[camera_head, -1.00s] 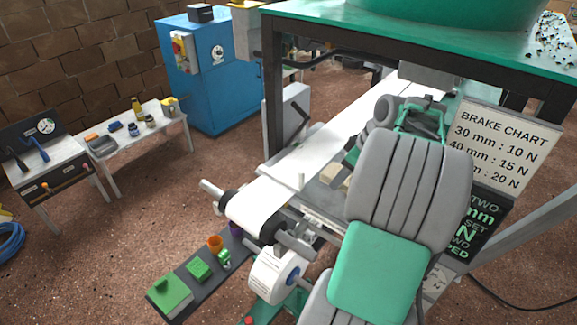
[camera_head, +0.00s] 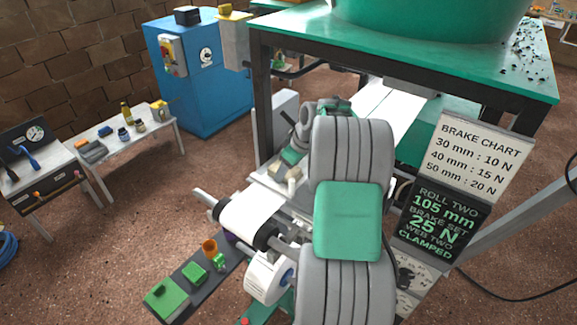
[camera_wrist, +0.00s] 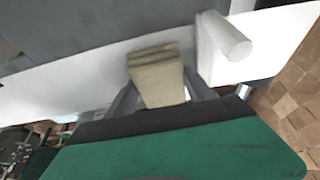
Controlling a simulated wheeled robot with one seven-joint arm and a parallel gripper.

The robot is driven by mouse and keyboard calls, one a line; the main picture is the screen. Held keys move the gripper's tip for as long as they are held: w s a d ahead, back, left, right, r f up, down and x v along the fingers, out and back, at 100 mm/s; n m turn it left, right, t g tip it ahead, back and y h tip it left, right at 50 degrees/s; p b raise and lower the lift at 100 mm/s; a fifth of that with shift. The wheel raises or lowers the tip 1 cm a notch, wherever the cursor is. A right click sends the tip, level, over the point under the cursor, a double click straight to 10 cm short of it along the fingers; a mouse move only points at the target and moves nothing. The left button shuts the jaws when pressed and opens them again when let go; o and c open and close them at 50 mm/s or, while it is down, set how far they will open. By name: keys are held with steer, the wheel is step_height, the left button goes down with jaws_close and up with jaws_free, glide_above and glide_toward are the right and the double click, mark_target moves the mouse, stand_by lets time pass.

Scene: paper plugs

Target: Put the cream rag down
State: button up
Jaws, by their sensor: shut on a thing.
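The cream rag (camera_wrist: 158,82) is a folded, thick pad in the wrist view. It sits between the two fingers of my gripper (camera_wrist: 160,92), which is shut on it. The rag appears just above or against a pale surface; contact is unclear. In the head view my arm covers much of the area around my gripper. Small cream shapes (camera_head: 276,169) show beside the gripper end, near the grey plate, but I cannot tell which is the rag.
A white paper web (camera_head: 245,215) runs over a roller at the front. A white roll (camera_wrist: 222,38) stands right of the rag in the wrist view. A brake chart (camera_head: 478,155) stands at right.

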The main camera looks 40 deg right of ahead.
steer(key=shift+f+b, duration=0.3)
steer(key=shift+b, duration=0.05)
steer(key=o, duration=0.9)
steer(key=shift+s, duration=0.1)
steer(key=shift+f, duration=0.1)
